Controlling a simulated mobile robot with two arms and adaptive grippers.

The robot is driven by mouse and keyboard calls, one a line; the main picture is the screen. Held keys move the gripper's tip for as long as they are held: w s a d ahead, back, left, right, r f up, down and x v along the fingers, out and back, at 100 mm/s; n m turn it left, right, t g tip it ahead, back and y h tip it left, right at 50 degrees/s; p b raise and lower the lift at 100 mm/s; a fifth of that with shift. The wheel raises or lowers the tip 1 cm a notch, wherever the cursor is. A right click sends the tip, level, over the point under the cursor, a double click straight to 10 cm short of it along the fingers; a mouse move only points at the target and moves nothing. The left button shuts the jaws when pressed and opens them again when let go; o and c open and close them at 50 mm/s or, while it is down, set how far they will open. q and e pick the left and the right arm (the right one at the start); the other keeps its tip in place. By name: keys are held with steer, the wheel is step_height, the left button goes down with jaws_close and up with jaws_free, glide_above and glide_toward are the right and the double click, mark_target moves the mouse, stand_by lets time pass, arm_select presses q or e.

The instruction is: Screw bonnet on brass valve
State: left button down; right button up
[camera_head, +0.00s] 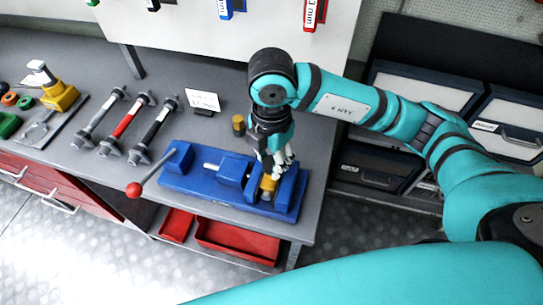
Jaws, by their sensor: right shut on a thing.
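The brass valve (268,186) sits in the blue vise (232,178) on the grey workbench, between the jaws at the vise's right end. My right gripper (279,168) points down right over the valve, its fingers shut on the bonnet. The fingers mostly hide the bonnet, and I cannot tell whether its thread is engaged. A small brass cylinder (238,125) stands on the bench behind the vise, just left of my right gripper. My left gripper is out of view.
The vise handle with a red knob (134,190) sticks out at the left over the bench edge. Several bar tools (125,122) lie left of the vise. A small sign (202,101) stands behind. Red bins (237,240) are below the bench.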

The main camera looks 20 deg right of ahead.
steer(key=shift+f+b, duration=0.85)
steer(key=shift+f, duration=0.25)
steer(key=o, duration=0.8)
steer(key=shift+o, duration=0.2)
steer(key=shift+r, duration=0.1)
steer(key=shift+r, duration=0.2)
step_height(320, 180, up, 12)
steer(key=shift+f, duration=0.25)
steer(key=shift+c, duration=0.5)
